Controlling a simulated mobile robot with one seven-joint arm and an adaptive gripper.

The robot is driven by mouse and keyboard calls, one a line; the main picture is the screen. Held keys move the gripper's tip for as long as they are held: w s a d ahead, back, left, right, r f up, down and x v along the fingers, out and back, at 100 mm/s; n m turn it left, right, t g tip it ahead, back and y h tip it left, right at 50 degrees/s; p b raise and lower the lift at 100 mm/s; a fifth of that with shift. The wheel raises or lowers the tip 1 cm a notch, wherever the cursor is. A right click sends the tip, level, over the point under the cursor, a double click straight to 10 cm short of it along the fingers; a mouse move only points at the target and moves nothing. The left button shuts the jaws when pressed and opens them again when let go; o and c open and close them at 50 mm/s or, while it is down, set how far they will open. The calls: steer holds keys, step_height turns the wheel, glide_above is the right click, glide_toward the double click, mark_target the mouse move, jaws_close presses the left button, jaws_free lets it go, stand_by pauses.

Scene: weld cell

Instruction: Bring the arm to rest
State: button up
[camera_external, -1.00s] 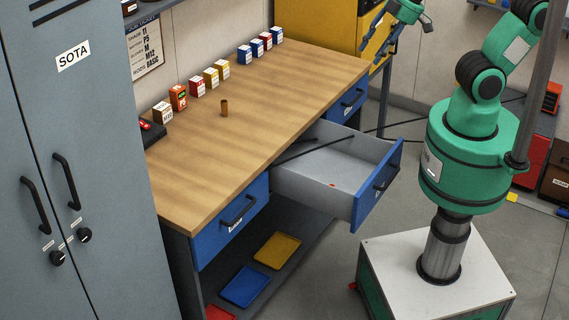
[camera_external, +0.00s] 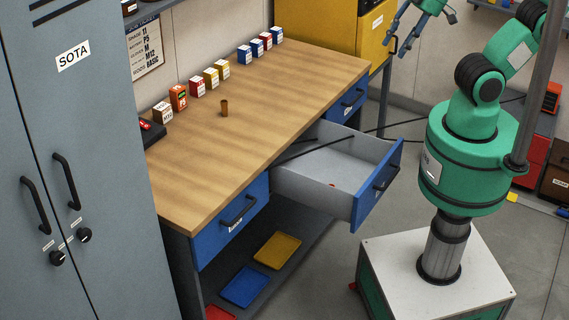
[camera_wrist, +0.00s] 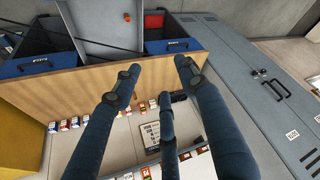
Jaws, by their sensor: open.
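My arm (camera_external: 478,120) stands on its pale-topped base at the right of the external view, with its upper part cut off by the top edge. My gripper (camera_wrist: 160,78) shows in the wrist view with its dark blue fingers spread apart and nothing between them. In the external view the gripper is at the top edge, in front of the yellow cabinet, and only partly in frame. It is well clear of the workbench (camera_external: 205,180).
A drawer (camera_external: 345,200) stands open toward my base, with a small red item inside. A grey locker (camera_external: 90,150) is at left, a yellow cabinet (camera_external: 345,22) behind. A grey post crosses before my arm.

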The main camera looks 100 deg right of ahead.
step_height(320, 180, down, 4)
steer(key=b, duration=0.3)
steer(key=shift+f+b, duration=0.15)
steer(key=shift+b, duration=0.15)
